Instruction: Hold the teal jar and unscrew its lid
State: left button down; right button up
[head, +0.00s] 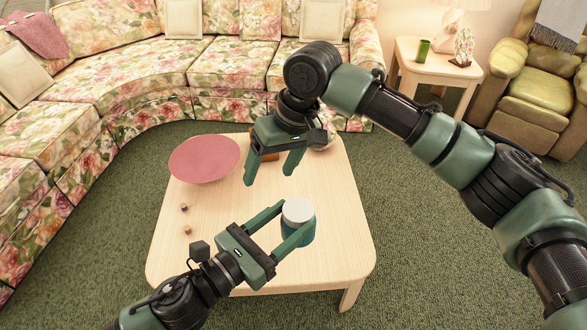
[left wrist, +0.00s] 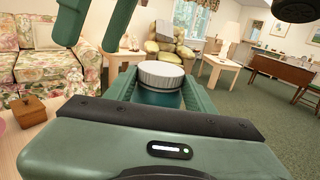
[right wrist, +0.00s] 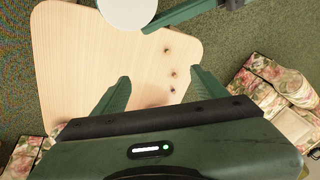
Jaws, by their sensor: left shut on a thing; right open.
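The teal jar (head: 301,236) stands upright at the front right part of the table, with a pale grey-white lid (head: 298,210) on top. The ribbed lid (left wrist: 160,74) and the teal body (left wrist: 158,98) also show in the left wrist view. My left gripper (head: 297,219) is shut around the jar's body, one finger on each side, below the lid. My right gripper (head: 270,178) is open and empty, pointing down above the table behind the jar. In the right wrist view the lid (right wrist: 127,12) is at the top edge, outside the right fingers.
A small brown box (left wrist: 28,112) is partly hidden in the head view. A floral sofa (head: 110,90) curves behind; table surface between is clear.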

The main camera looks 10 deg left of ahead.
aim_at(294, 207)
jog(key=s+d+r+h, duration=0.1)
jog(key=s+r, duration=0.1)
jog(key=s+d+r+h, duration=0.1)
jog(key=s+d+r, duration=0.1)
jog(key=s+d+r+n+h, duration=0.1)
jog(key=s+r, duration=0.1)
jog(key=shift+d+h, duration=0.3)
jog(key=shift+d, duration=0.05)
jog(key=shift+s+d+f, duration=0.1)
jog(key=shift+s+d, duration=0.05)
jog(key=shift+d, duration=0.05)
jog(key=shift+f, duration=3.85)
